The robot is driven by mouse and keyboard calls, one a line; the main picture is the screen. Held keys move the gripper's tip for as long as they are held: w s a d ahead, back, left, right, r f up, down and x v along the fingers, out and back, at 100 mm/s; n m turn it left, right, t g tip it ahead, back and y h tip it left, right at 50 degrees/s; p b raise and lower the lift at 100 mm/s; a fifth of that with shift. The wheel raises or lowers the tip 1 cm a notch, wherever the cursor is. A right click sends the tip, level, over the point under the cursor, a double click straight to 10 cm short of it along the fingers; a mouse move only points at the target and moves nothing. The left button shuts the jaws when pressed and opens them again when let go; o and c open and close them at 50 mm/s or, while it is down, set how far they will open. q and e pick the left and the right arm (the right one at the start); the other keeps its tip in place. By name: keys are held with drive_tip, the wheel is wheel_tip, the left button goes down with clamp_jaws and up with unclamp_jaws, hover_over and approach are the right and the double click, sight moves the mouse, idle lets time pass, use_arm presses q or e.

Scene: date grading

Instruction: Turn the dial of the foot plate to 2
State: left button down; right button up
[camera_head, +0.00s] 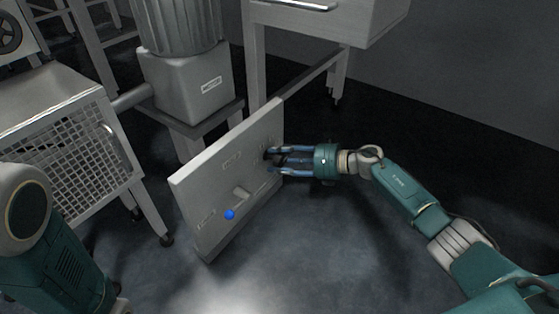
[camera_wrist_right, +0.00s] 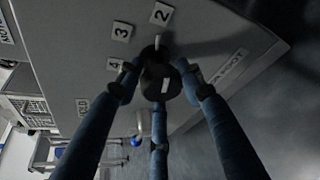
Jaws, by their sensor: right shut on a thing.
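The foot plate (camera_head: 207,187) is a pale upright panel standing on the floor. Its dial (camera_wrist_right: 158,80) is a dark round knob with white marks, seen in the right wrist view. Number tags 2 (camera_wrist_right: 161,14), 3 (camera_wrist_right: 121,31) and 4 (camera_wrist_right: 115,64) sit around it. A white mark near the knob's upper edge points roughly toward the 2. My right gripper (camera_head: 272,160) reaches the panel from the right, its three blue fingers closed around the dial. The fingers hide part of the knob. My left gripper is out of view; only its arm shows at the lower left.
A lever with a blue ball (camera_head: 229,214) sticks out from the panel, left of my right gripper. A mesh-sided cart (camera_head: 82,150) stands at left, a motor housing (camera_head: 190,87) behind the panel, and a table (camera_head: 325,18) at the back. Floor at right is clear.

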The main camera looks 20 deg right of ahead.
drive_tip(key=o, duration=0.9)
drive_tip(key=shift+w+d+r, duration=0.15)
drive_tip(key=shift+w+d, duration=0.15)
drive_tip(key=shift+d, duration=0.05)
drive_tip(key=shift+o, duration=0.9)
drive_tip(key=shift+s+a, duration=0.1)
drive_tip(key=v, duration=1.2)
drive_tip(key=shift+a, duration=0.1)
